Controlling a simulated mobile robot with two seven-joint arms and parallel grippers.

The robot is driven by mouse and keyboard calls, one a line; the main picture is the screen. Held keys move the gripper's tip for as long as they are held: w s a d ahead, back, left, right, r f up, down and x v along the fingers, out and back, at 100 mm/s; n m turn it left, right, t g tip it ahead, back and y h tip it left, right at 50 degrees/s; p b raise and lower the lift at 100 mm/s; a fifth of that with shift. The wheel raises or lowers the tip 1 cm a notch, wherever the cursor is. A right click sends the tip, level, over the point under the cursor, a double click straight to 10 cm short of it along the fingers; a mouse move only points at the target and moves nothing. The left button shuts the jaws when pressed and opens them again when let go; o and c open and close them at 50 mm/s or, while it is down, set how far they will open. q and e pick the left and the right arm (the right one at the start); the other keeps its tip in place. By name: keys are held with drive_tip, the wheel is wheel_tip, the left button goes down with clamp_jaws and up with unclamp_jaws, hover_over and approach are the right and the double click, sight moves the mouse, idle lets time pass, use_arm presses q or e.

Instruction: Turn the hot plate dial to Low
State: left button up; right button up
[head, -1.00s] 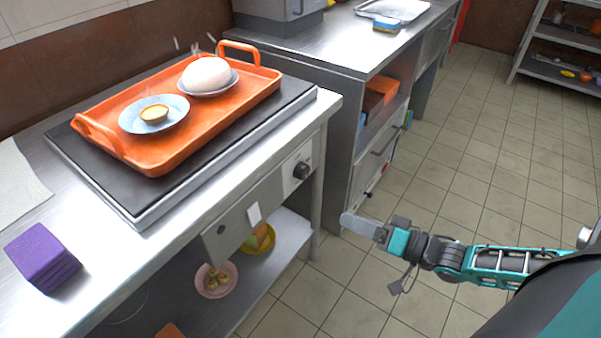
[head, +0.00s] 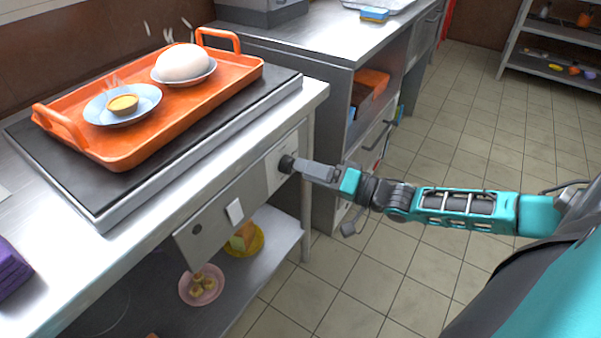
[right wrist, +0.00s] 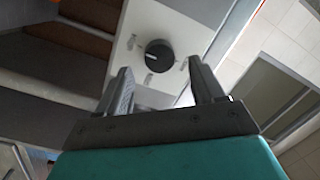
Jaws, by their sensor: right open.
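The hot plate dial (head: 287,163) is a round black knob on the front panel of the counter, below the hot plate (head: 110,212). In the right wrist view the dial (right wrist: 160,56) faces the camera, with a white pointer mark on it and small marks on the pale panel around it; I cannot read them. My right gripper (head: 300,167) is at the dial in the head view. In the wrist view its two fingers (right wrist: 158,90) are open, and the dial appears just beyond the gap between their tips. Contact cannot be made out. My left gripper is not in view.
An orange tray (head: 130,158) with two plates of food sits on the hot plate. A white label or switch (head: 235,211) is on the panel left of the dial. A lower shelf holds a pink bowl (head: 201,290) and a yellow bowl (head: 250,252). Tiled floor lies clear at right.

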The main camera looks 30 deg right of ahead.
sight(288, 165)
drive_tip(key=shift+x, duration=1.35)
drive_tip(key=c, duration=1.1)
